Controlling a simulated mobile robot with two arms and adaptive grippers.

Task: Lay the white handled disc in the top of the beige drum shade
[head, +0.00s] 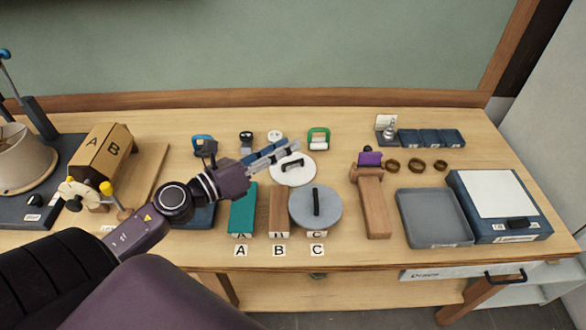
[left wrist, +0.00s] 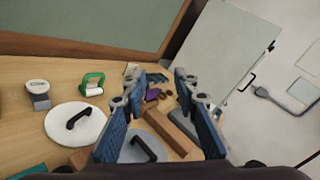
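The white handled disc (head: 292,178) lies flat on the table at mid-table, with a black bar handle on top. It also shows in the left wrist view (left wrist: 88,134), left of the fingers. The beige drum shade (head: 22,162) stands at the far left on a dark base, cut by the picture edge; its top is only partly in view. My left gripper (head: 284,150) is above the white disc's far-left part and covers some of it. Its fingers (left wrist: 158,88) are spread with nothing between them. My right gripper is not in view.
A grey disc with a black handle (head: 330,213) sits just in front of the white disc. Teal (head: 241,208) and brown (head: 279,208) blocks stand left of it.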

